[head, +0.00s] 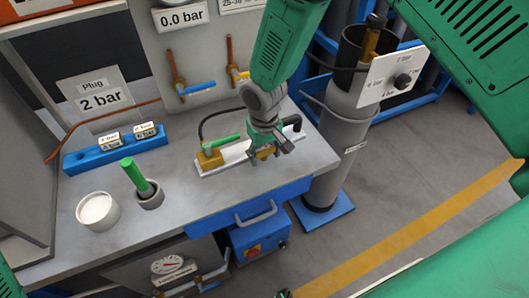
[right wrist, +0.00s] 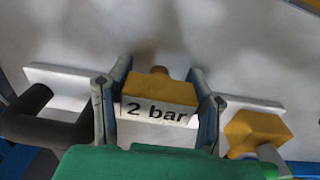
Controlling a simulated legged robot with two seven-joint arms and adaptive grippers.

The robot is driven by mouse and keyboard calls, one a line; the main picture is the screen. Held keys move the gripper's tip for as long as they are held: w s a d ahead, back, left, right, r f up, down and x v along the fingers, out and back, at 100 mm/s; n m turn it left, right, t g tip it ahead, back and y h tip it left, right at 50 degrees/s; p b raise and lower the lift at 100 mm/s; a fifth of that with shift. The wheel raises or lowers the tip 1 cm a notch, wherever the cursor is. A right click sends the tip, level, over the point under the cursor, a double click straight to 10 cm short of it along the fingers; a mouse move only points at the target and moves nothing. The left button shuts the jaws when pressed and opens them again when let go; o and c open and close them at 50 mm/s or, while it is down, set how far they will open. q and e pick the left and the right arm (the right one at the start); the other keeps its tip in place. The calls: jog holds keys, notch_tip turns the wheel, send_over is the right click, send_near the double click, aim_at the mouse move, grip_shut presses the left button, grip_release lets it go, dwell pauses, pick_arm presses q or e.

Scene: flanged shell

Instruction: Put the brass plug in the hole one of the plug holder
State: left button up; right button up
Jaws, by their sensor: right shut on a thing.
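The brass plug (right wrist: 150,84) has a white label reading "2 bar". My right gripper (right wrist: 156,95) is shut on it, with one finger on each side. In the head view, my right gripper (head: 266,150) points down at the white bar on the bench, and the plug is mostly hidden between its fingers. I cannot tell whether the plug still sits in the bar. The blue plug holder (head: 78,161) lies at the back left of the bench, away from this gripper, with two labelled plugs on its middle and right. Its holes are too small to make out. My left gripper is not in view.
The white bar (head: 209,167) carries a brass valve (head: 210,157) with a green lever, and a black handle. A white cup (head: 97,211) and a green-handled tool (head: 135,174) stand at the front left. A grey cylinder (head: 338,140) stands right of the bench.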

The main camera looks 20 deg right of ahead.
aim_at(265, 147)
jog(key=o, duration=1.2)
jog(key=shift+o, duration=0.2)
jog(key=shift+d, duration=0.35)
jog(key=r, duration=1.1)
jog(key=shift+a+r, duration=0.15)
jog(key=shift+a, duration=0.25)
jog(key=shift+d+r, duration=0.2)
jog(key=shift+r, duration=0.2)
jog(key=s+d+f, duration=0.2)
jog(key=s+f, duration=0.7)
jog(key=s, duration=0.1)
jog(key=s+d+f, duration=0.3)
jog(key=s+f, duration=0.6)
jog(key=s, duration=0.1)
jog(key=shift+s+d+f+y, duration=0.25)
jog(key=shift+d+y, duration=0.05)
jog(key=shift+y, duration=0.1)
jog(key=shift+o, duration=0.7)
jog(key=s+d+f, duration=0.1)
jog(key=s+d, duration=0.2)
jog(key=s, duration=0.4)
jog(key=shift+d+t+h, duration=0.2)
jog(key=shift+t+h, duration=0.1)
